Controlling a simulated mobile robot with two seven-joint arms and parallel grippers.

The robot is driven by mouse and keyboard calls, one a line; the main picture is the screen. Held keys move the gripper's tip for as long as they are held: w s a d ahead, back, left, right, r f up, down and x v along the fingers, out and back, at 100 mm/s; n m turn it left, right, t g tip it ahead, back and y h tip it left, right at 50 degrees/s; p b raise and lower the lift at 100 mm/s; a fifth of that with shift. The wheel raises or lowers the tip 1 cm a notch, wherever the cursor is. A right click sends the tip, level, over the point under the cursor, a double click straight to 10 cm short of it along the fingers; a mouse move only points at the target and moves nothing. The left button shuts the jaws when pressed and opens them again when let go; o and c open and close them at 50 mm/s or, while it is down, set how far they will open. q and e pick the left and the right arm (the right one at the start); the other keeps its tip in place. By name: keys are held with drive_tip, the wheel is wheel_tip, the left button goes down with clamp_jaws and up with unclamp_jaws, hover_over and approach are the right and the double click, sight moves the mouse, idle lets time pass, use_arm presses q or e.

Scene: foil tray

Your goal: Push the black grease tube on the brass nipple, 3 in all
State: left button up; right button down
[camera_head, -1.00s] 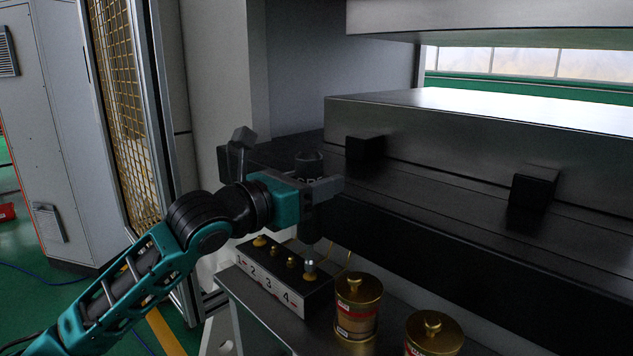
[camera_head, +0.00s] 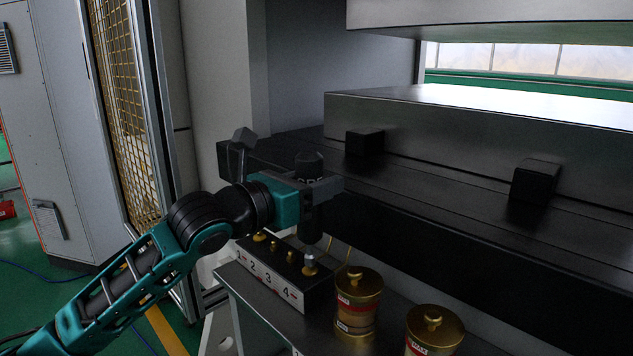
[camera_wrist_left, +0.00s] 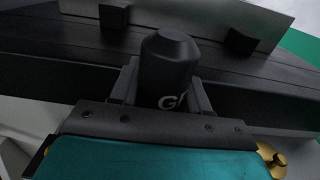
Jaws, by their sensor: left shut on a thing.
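My left gripper (camera_head: 322,190) is shut on the black grease tube (camera_head: 309,168), which stands about upright between the jaws. Its rounded top and white letters also show in the left wrist view (camera_wrist_left: 168,65). The tube's lower part hangs below the jaws over the 4 end of a dark block (camera_head: 318,290) with a white strip numbered 1 to 4. Several brass nipples stand in a row on it, one near 4 (camera_head: 311,270). A small silver piece sits between this nipple and the tube; I cannot tell whether the tube touches it. My right gripper is not in view.
Two brass-lidded tins (camera_head: 358,305) (camera_head: 433,332) stand on the grey shelf to the right of the block. A dark machine ledge (camera_head: 430,225) with black blocks (camera_head: 534,183) runs behind the gripper. A mesh guard (camera_head: 125,100) is at left.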

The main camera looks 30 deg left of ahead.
sight(316, 151)
use_arm(q)
drive_tip(key=shift+r+p, duration=1.35)
drive_tip(key=shift+p, duration=0.05)
drive_tip(key=shift+r+p, duration=0.8)
drive_tip(key=shift+r, duration=0.35)
